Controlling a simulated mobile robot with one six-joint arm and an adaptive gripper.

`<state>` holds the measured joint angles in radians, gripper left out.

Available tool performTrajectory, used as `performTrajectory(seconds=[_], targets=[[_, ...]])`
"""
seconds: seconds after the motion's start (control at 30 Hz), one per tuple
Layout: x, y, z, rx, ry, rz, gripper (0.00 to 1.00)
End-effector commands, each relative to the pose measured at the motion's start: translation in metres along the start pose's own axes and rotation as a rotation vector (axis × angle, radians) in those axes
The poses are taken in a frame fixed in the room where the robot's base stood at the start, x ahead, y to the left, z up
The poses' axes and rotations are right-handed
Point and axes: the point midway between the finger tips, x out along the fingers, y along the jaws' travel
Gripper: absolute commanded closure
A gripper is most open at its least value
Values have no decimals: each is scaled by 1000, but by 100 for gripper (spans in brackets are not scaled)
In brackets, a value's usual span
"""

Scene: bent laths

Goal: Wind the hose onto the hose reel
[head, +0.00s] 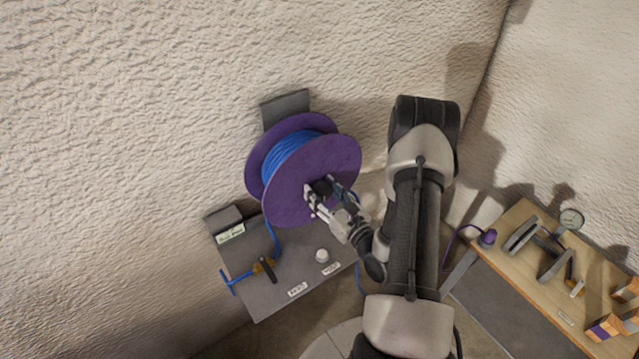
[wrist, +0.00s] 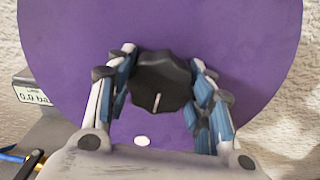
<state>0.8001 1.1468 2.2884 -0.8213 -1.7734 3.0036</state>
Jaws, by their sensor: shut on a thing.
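The hose reel (head: 315,185) has purple discs and is mounted on the wall. Blue hose (head: 290,158) is wound in several turns between the discs, and a length hangs down to the grey bench. My gripper (head: 320,190) is at the front disc, shut on a black knob at the reel's centre. In the wrist view the knob (wrist: 160,82) with a pale line mark sits between my gripper's fingers (wrist: 160,90), against the purple disc (wrist: 230,30).
The grey bench (head: 285,290) below carries a brass valve (head: 264,267) with a black lever, a white knob (head: 322,255) and a display box (head: 228,228). A wooden table (head: 520,260) with tools and a gauge (head: 570,219) stands at right. My arm covers the middle.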

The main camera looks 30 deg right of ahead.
Motion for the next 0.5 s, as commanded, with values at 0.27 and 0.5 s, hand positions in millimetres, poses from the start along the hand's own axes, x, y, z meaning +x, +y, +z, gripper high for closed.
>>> performTrajectory(seconds=[0.27, 0.5], targets=[[0, 0, 2, 10, -7, 2, 95], [0, 0, 2, 9, -6, 2, 50]])
